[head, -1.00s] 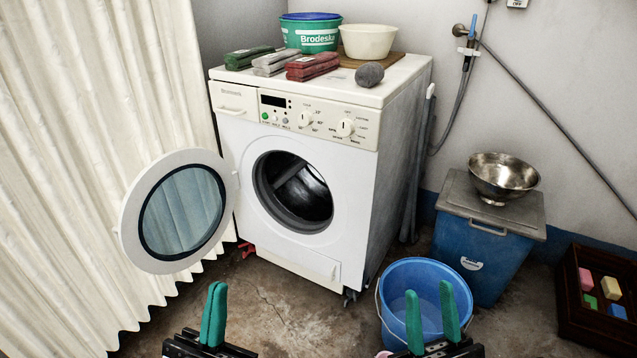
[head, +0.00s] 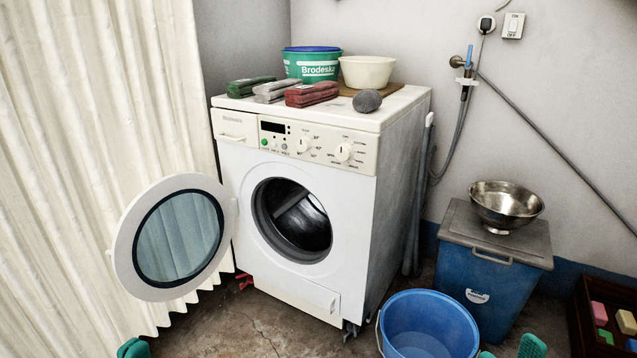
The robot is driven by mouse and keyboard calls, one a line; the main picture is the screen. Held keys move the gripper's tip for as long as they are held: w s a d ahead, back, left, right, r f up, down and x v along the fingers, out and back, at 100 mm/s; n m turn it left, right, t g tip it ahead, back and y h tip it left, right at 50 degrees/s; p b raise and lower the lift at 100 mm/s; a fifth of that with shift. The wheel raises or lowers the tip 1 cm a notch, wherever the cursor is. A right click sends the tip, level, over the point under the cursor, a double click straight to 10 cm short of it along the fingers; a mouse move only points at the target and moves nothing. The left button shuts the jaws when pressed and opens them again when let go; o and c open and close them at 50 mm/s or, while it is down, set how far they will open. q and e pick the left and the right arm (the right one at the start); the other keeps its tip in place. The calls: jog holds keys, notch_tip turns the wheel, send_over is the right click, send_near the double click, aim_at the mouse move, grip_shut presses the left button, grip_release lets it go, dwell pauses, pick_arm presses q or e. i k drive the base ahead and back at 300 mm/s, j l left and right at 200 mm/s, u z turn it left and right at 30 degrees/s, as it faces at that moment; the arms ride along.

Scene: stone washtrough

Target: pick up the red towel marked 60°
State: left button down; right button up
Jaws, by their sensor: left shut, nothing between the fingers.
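The red folded towel (head: 312,95) lies on top of the white washing machine (head: 395,110), near its front edge. No 60° mark is readable on it at this size. A pale grey folded towel (head: 272,92) and a green folded towel (head: 247,86) lie to its left. My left gripper (head: 133,348) shows only its green fingertips at the bottom edge, low and left of the machine; it is shut and empty. My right gripper (head: 511,350) shows two green fingertips apart at the bottom edge, right of the blue bucket. Both are far from the towel.
A grey stone (head: 367,101), a cream bowl (head: 367,72) and a green tub (head: 311,66) stand near the towels. The machine's round door (head: 122,240) hangs open to the left. A blue bucket (head: 455,318) and a blue bin (head: 470,265) with a steel bowl (head: 506,203) are right.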

aim_at(300, 97)
jog(key=i+j+z, duration=0.1)
jog(key=j, duration=0.3)
jog(key=i+j, duration=0.1)
jog(key=j, duration=0.3)
jog(key=i+j+z, duration=0.15)
jog(key=j, duration=0.25)
jog(key=i+j+z, duration=0.15)
jog(key=i+j, duration=0.2)
jog(key=i+j+z, duration=0.1)
jog(key=i+j, duration=0.2)
jog(key=j, duration=0.25)
